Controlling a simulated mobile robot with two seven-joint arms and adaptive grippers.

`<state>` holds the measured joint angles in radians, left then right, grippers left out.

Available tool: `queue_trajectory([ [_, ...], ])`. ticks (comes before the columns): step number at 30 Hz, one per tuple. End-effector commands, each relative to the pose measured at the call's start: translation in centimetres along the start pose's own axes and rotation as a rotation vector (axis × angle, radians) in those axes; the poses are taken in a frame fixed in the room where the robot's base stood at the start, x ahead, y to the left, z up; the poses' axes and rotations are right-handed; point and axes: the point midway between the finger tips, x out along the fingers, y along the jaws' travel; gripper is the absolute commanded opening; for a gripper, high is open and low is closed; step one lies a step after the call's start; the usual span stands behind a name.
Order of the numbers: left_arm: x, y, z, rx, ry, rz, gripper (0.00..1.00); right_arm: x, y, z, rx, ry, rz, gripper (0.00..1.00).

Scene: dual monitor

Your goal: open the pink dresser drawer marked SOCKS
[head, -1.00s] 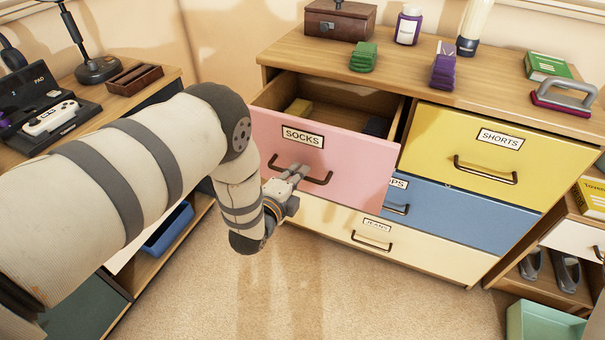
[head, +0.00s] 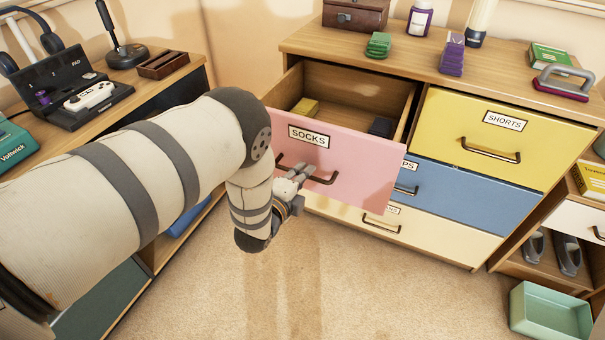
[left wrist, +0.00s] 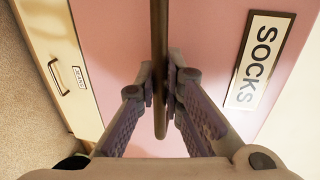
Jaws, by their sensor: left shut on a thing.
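The pink drawer (head: 362,163) marked SOCKS stands well out from the dresser (head: 450,82), with its inside showing from above. My left gripper (head: 303,170) is at the drawer's dark bar handle (head: 325,180). In the left wrist view its fingers (left wrist: 160,88) are shut on the handle (left wrist: 159,40), one on each side. The SOCKS label (left wrist: 260,60) is beside them. My right gripper is not in view.
The yellow SHORTS drawer (head: 470,120), the blue drawer (head: 450,205) and the cream drawer (head: 440,240) are shut. A green bin (head: 550,318) stands on the carpet at the right. A desk (head: 185,92) stands at the left. The carpet before the dresser is clear.

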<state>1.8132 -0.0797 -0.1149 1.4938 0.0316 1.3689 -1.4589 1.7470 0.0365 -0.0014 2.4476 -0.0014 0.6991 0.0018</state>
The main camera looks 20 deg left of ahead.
Motion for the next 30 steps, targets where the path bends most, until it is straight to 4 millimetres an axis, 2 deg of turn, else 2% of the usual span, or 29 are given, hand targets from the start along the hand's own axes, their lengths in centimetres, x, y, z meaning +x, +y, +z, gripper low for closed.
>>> queue_trajectory([
  [2,0.0,-0.1,0.0,0.0,0.001,-0.002,0.0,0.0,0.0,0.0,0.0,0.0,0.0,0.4],
  [3,0.0,-0.1,0.0,0.0,0.001,-0.002,0.15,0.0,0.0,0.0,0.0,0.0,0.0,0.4],
  [5,0.0,-0.1,0.0,0.0,0.0,-0.002,0.29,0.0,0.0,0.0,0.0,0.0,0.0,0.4],
  [15,-0.4,0.1,0.0,0.0,0.0,0.002,0.29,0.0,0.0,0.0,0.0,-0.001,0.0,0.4],
  [17,-1.3,0.1,0.0,0.0,0.0,0.003,0.29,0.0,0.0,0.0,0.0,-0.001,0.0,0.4],
  [24,-7.8,0.1,0.0,0.001,0.0,0.005,0.29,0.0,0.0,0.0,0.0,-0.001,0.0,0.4],
  [30,-11.3,0.0,0.0,0.001,0.0,0.001,0.29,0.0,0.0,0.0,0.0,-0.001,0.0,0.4],
])
